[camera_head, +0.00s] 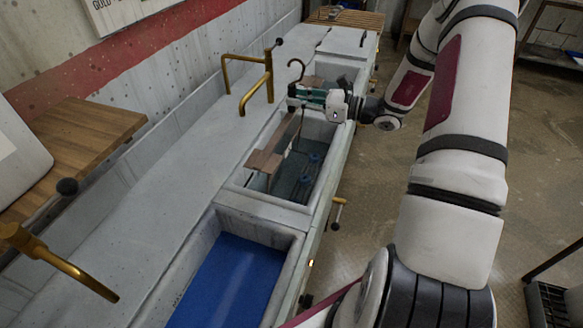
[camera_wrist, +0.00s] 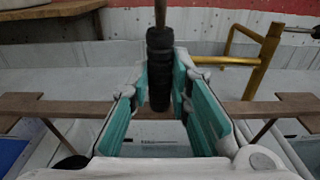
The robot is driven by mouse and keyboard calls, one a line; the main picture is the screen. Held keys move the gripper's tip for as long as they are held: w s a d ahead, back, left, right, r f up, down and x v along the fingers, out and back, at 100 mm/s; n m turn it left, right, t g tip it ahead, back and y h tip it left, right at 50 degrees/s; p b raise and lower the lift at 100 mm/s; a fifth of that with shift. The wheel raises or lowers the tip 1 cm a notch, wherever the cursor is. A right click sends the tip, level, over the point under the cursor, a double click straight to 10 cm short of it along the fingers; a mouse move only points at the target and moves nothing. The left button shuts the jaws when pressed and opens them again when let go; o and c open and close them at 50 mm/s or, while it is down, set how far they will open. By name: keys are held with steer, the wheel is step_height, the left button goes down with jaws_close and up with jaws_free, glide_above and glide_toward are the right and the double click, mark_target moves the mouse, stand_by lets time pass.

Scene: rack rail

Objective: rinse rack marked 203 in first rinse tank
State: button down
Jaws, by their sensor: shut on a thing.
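My gripper (camera_head: 306,94) is over the middle tank (camera_head: 316,202) in the head view. In the wrist view its teal-lined fingers (camera_wrist: 160,92) are closed around the black grip (camera_wrist: 159,60) of an upright rod. The held rack has brown crosspieces (camera_head: 264,161), which extend left and right in the wrist view (camera_wrist: 60,107). Its hook (camera_head: 296,68) shows above my gripper. Thin bars and bluish parts (camera_head: 309,166) show lower down inside the tank; how deep they sit is unclear. No number can be read on the rack or tanks.
A tank with blue liquid (camera_head: 228,283) lies nearest, and another tank (camera_head: 338,70) lies beyond. Brass taps (camera_head: 257,82) rise from the counter left of the tanks. A wooden board (camera_head: 85,140) is at left. Open floor (camera_head: 400,185) lies to the right.

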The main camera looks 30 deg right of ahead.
steer(key=shift+w+a, duration=0.1)
steer(key=shift+w, duration=0.05)
steer(key=shift+b+x, duration=0.35)
steer(key=shift+x, duration=1.1)
steer(key=shift+r, duration=0.15)
stand_by(1.8)
steer(key=r+p, duration=0.3)
steer(key=r, duration=0.3)
steer(key=s+r+p, duration=0.1)
steer(key=r+p, duration=0.1)
steer(key=r, duration=0.4)
steer(key=d+r+p, duration=0.1)
steer(key=r+p, duration=0.2)
steer(key=r, duration=0.3)
steer(key=shift+s+d+p, duration=0.1)
steer(key=shift+s+p, duration=0.1)
steer(key=shift+p, duration=0.15)
